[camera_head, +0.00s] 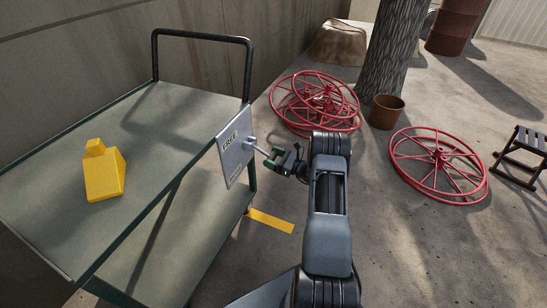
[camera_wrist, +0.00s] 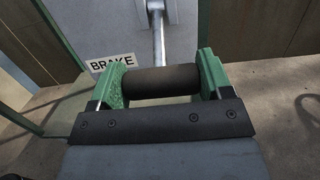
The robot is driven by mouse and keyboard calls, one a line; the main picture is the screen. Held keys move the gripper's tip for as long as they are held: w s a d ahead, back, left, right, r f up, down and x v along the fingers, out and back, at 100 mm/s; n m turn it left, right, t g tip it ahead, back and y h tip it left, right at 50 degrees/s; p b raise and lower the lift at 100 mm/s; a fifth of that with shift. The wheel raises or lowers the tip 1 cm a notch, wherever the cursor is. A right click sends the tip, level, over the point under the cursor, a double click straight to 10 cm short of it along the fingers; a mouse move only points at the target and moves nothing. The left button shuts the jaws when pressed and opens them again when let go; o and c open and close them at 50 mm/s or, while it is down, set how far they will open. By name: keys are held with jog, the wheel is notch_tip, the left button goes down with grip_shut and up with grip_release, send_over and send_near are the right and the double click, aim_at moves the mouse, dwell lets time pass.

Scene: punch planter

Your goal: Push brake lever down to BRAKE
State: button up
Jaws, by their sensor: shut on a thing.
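The cart's side plate (camera_head: 234,160) carries a FREE label (camera_head: 231,140) near its top and a BRAKE label (camera_head: 236,176) lower down. The brake lever (camera_head: 261,149) is a grey rod that sticks out from the plate, between the two labels in the head view, sloping slightly down to the right. In the wrist view the rod (camera_wrist: 158,42) ends in a dark cylindrical grip (camera_wrist: 160,80), and the BRAKE label (camera_wrist: 111,63) shows to its left. My gripper (camera_head: 283,161) is shut on this grip, with a green finger at each end of it.
The green-edged cart (camera_head: 150,130) has a dark push handle (camera_head: 203,36) and a yellow block (camera_head: 104,176) on its top. A yellow strip (camera_head: 270,221) lies low by the cart. Red wheels (camera_head: 315,103), another red wheel (camera_head: 438,165), a brown pot (camera_head: 386,112) and a stool (camera_head: 525,155) stand behind and right.

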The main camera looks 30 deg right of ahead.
jog(key=shift+s+f, duration=0.1)
jog(key=shift+f, duration=0.65)
jog(key=o, duration=0.8)
jog(key=shift+o, duration=1)
jog(key=shift+d, duration=0.1)
jog(key=shift+o, duration=1.4)
jog(key=shift+r, duration=0.25)
jog(key=p+v, duration=0.2)
jog(key=v, duration=1.1)
jog(key=shift+s, duration=0.15)
